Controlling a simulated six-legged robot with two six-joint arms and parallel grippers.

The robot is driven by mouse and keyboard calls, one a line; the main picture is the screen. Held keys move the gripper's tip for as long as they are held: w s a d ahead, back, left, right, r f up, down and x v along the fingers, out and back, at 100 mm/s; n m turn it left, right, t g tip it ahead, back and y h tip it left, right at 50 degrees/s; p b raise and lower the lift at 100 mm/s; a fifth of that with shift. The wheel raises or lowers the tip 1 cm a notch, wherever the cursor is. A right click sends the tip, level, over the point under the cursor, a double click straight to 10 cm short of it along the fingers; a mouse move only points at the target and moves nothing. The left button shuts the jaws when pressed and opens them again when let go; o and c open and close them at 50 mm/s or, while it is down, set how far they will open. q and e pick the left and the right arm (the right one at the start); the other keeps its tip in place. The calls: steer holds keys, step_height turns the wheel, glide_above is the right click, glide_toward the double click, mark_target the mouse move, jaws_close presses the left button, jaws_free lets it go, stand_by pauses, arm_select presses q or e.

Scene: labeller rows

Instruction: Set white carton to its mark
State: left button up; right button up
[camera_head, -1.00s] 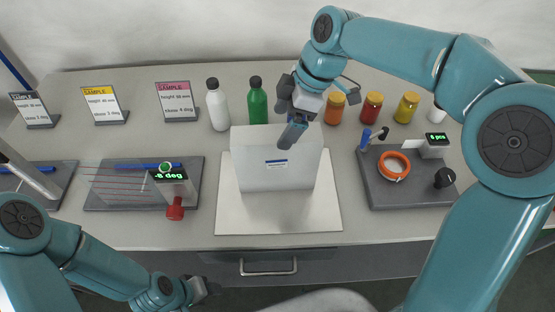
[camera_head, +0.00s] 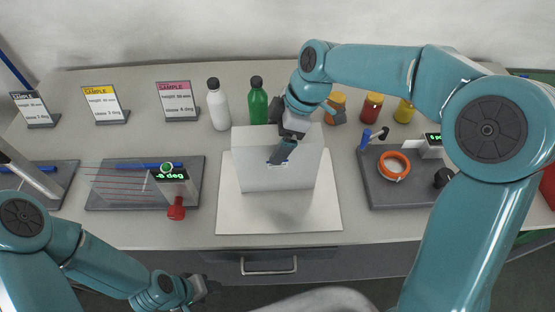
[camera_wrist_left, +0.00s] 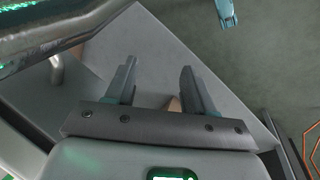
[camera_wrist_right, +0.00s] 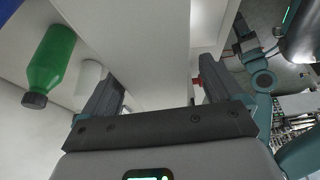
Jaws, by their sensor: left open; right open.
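The white carton (camera_head: 300,178) stands upright on a white board (camera_head: 240,222) at the middle of the table. A small blue-marked label on its front is partly covered by a finger of my right gripper. My right gripper (camera_head: 300,140) is open over the carton's top and front. In the right wrist view, a broad white surface shows between and beyond the open fingers (camera_wrist_right: 158,92); I cannot tell whether they touch it. My left gripper (camera_head: 203,290) is open and empty, low in front of the drawer, and also shows in its own wrist view (camera_wrist_left: 157,82). No separate mark can be made out.
Sample cards (camera_head: 103,103) stand at back left. A device with a green display (camera_head: 172,176) is left; a grey tray (camera_head: 405,192) is right.

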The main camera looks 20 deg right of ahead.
steer(key=shift+w+f, duration=0.25)
steer(key=shift+s+r, duration=0.1)
steer(key=shift+s, duration=0.1)
steer(key=shift+w, duration=0.1)
steer(key=c, duration=1.7)
